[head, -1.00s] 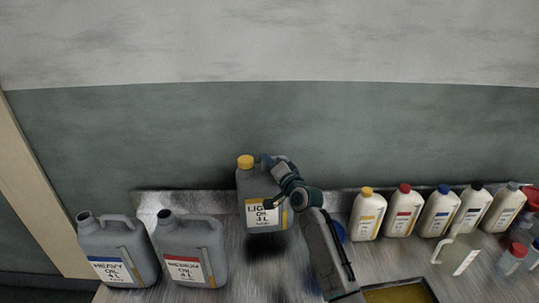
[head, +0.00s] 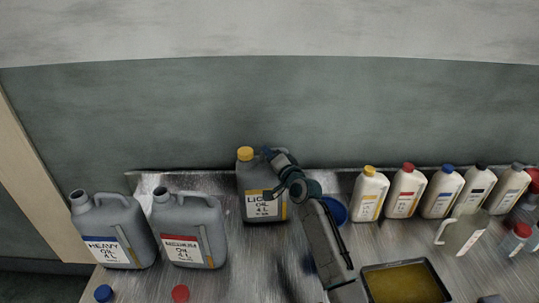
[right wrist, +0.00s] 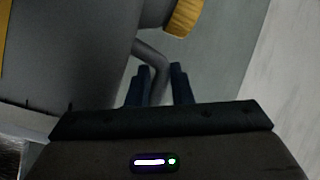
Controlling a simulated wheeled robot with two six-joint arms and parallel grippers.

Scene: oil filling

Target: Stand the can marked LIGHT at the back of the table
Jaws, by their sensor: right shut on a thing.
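The grey can marked LIGHT (head: 253,181) has a yellow cap (head: 245,153) and stands upright near the back edge of the metal table (head: 225,275). My right gripper (head: 268,155) is shut on its handle at the can's upper right. In the right wrist view the blue fingers (right wrist: 160,85) close around the grey handle (right wrist: 152,58), with the yellow cap (right wrist: 184,17) above. Whether the base touches the table is hard to tell. My left gripper is not in view.
Open cans marked HEAVY (head: 112,225) and MEDIUM (head: 189,228) stand at the left, with a blue cap (head: 103,293) and red cap (head: 180,293) in front. Several white bottles (head: 405,190) line the back right. An oil-filled tray (head: 405,283) lies front right. A blue round thing (head: 335,211) is partly behind my arm.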

